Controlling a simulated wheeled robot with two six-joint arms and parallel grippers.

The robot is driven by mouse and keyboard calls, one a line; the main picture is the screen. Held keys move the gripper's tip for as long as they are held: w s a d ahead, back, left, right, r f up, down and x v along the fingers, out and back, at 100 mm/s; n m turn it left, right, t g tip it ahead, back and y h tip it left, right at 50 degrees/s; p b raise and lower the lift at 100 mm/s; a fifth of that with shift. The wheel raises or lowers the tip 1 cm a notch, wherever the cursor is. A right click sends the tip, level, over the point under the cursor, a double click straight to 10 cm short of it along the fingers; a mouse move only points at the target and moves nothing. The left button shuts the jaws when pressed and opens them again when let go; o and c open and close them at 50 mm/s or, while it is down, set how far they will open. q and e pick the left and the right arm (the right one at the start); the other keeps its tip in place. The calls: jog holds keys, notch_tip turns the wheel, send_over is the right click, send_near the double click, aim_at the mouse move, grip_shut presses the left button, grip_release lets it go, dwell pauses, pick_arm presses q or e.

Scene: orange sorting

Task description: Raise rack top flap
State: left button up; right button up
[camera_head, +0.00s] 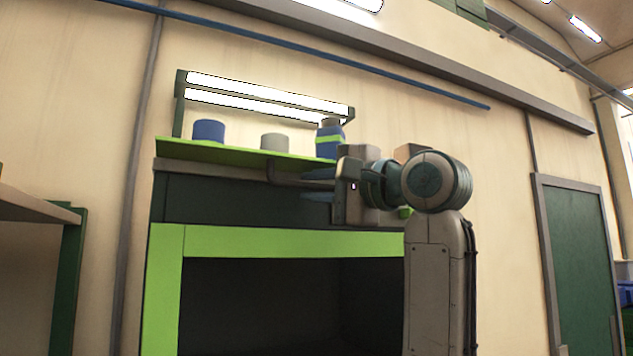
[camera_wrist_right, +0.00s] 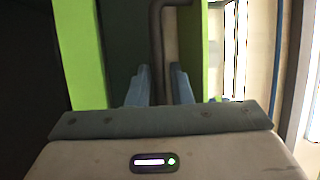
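The rack's upper front has a dark green panel (camera_head: 225,199), which looks like the top flap and hangs upright above the bright green frame (camera_head: 290,242). A dark grey bar handle (camera_head: 284,183) runs across its upper part toward my right gripper (camera_head: 318,185). My right gripper is at the handle, its blue fingers apart, one above and one below the bar. In the right wrist view, the handle (camera_wrist_right: 156,45) passes between the open fingers of the gripper (camera_wrist_right: 160,88), with a gap on the right finger's side. Contact cannot be told. My left gripper is not in view.
On the green top shelf (camera_head: 235,152) stand a blue cylinder (camera_head: 208,130), a grey cylinder (camera_head: 274,141) and a blue-green container (camera_head: 328,142), below a lamp frame (camera_head: 349,113). A dark opening (camera_head: 270,300) lies below. A table (camera_head: 30,207) stands left, a green door (camera_head: 580,260) right.

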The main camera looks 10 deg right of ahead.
aim_at(320, 160)
grip_shut()
jog(key=shift+s+r, duration=0.1)
jog(key=shift+r, duration=0.05)
jog(key=r+g+h+p, duration=0.1)
jog(key=r+m+g+h+p, duration=0.1)
jog(key=g, duration=0.1)
jog(key=shift+s+d+r+m+h, duration=0.15)
jog(key=shift+s+r+m+h, duration=0.15)
jog(key=shift+s+h, duration=0.1)
jog(key=shift+r+m+g+h, duration=0.45)
jog(key=shift+g+h, duration=0.15)
jog(key=shift+g, duration=0.4)
